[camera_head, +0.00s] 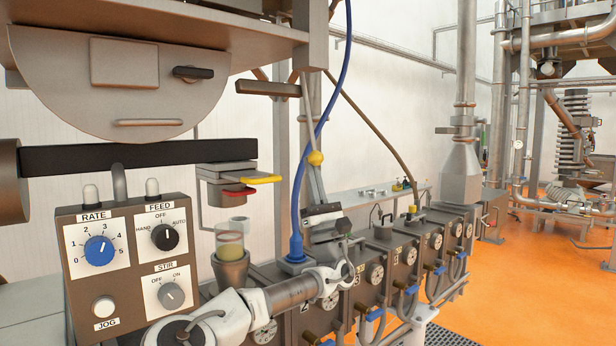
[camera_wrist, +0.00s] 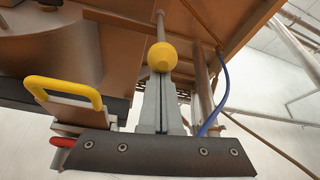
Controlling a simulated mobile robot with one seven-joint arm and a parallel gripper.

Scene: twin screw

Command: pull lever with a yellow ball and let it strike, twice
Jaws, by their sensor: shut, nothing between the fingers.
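The yellow ball (camera_head: 315,158) sits at the lower end of a thin lever rod hanging from the machine above. In the wrist view the ball (camera_wrist: 161,56) is straight ahead of my fingertips, with the rod rising behind it. My gripper (camera_head: 312,176) points upward just below the ball, its two grey fingers (camera_wrist: 163,78) side by side, shut and empty. The fingertips overlap the ball's lower edge in the wrist view; I cannot tell whether they touch it.
A yellow handle (camera_head: 262,180) and a red handle (camera_head: 237,192) stick out left of the gripper. A control panel (camera_head: 128,255) stands at the front left. A row of grey barrel sections (camera_head: 400,262) lies below.

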